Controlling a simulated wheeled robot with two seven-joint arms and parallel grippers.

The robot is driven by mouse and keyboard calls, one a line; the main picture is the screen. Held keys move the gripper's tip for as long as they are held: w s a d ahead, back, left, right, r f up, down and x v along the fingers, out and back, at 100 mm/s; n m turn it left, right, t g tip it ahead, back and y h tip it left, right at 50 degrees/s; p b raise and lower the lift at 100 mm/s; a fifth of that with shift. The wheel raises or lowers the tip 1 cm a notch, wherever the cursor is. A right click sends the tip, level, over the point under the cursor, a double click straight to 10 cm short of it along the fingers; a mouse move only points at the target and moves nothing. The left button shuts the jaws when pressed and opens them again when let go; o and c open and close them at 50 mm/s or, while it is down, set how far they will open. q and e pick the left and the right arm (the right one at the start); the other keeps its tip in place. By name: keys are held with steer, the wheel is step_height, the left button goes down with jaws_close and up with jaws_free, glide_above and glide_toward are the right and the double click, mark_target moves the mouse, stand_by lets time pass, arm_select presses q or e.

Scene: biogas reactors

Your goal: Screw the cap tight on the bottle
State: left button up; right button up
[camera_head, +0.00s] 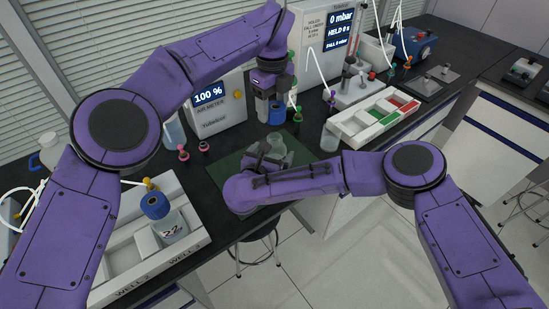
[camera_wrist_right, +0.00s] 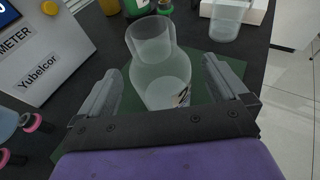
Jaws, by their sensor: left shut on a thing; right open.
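A clear bottle (camera_wrist_right: 160,75) with an open, uncapped neck stands on a dark green mat (camera_head: 229,164). It also shows in the head view (camera_head: 276,147). My right gripper (camera_wrist_right: 166,84) is open, with one finger on each side of the bottle's lower body and a visible gap on both sides. In the head view my right gripper (camera_head: 268,156) is partly hidden behind its own arm. My left gripper (camera_head: 270,102) is shut on a blue cap (camera_head: 277,113) and holds it above and slightly behind the bottle, apart from it.
A white rack (camera_head: 190,245) at the left holds a bottle with a blue cap (camera_head: 155,205), marked 22. The air meter (camera_head: 217,105) stands behind. A clear beaker (camera_head: 330,137) and a white tray (camera_head: 356,134) with red and green sections are to the right.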

steer(key=x, duration=0.4)
steer(key=shift+w+f, duration=0.15)
steer(key=shift+f, duration=0.05)
arm_select(q)
steer(key=shift+f, duration=0.1)
arm_select(e)
steer(key=c, duration=1.5)
arm_select(q)
glide_above(272, 135)
steer(key=shift+f, duration=2.45)
arm_select(e)
steer(key=shift+o, duration=0.2)
arm_select(q)
steer(key=shift+f, duration=0.9)
steer(key=shift+f, duration=0.5)
